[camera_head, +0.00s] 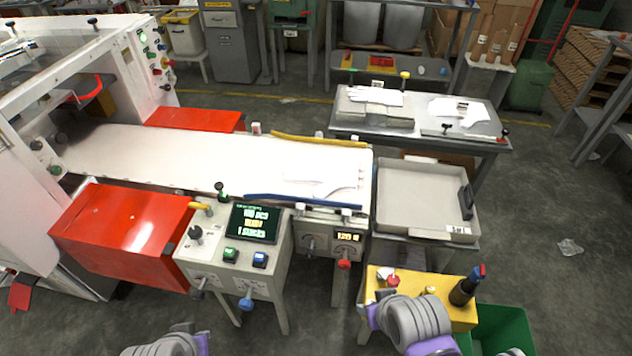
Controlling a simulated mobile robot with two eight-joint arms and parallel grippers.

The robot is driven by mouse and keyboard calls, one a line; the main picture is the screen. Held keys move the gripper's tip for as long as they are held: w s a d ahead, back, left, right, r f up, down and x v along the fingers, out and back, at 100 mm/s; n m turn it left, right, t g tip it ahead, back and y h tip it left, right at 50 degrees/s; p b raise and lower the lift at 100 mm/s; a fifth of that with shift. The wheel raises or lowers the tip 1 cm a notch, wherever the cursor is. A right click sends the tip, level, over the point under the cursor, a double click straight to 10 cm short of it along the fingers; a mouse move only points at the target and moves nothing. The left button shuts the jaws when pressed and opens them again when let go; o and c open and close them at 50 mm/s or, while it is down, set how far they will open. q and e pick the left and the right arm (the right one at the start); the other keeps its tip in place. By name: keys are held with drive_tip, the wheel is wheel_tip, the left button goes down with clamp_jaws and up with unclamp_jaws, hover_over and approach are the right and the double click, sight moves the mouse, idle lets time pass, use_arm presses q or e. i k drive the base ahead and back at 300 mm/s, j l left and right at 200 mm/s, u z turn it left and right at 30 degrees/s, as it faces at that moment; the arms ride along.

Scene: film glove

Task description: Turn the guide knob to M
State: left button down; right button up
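The machine's control box (240,262) stands in front of the white belt, with a lit screen (255,223), a dark knob (195,232) and a blue knob (247,302) low on its front. To its right, a grey panel (327,233) at the belt's end carries a round dial (310,241), a small display and a red knob (344,264). The lettering around the knobs is too small to read, so I cannot tell which is the guide knob or where it points. Parts of my two arms show at the bottom edge; neither gripper's fingers can be seen.
A blue guide rail (303,201) and a yellow rail (318,141) border the belt (200,158). A red box (130,232) stands left of the control box. A grey tray (418,198), a yellow stand (445,309) and a green bin (505,325) are on the right.

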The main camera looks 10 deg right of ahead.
sight(199, 294)
drive_tip(key=j+u, duration=0.2)
drive_tip(key=u, duration=0.15)
drive_tip(key=j+u, duration=0.45)
drive_tip(key=u, duration=0.25)
drive_tip(key=k+j, duration=0.05)
